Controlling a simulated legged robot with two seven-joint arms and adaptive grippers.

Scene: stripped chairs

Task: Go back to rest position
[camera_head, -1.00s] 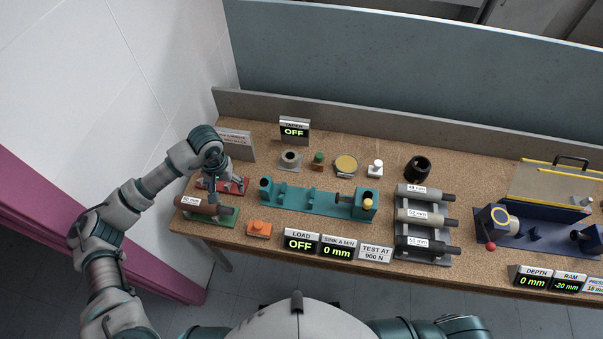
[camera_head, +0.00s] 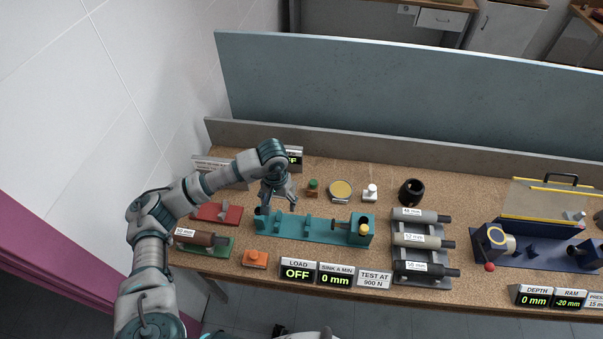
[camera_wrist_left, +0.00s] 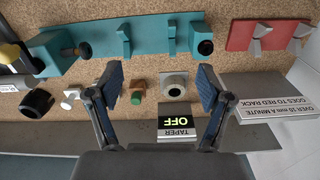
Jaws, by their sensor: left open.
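In the head view my arm partly hides that sign (camera_head: 295,157).
A red rack (camera_head: 217,213), a green rack with a brown cylinder (camera_head: 200,239) and an orange block (camera_head: 255,259) are at the left. Grey cylinders lie in a rack (camera_head: 422,268) to the right. A blue press (camera_head: 540,250) is farther right. A partition (camera_head: 400,100) stands behind.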

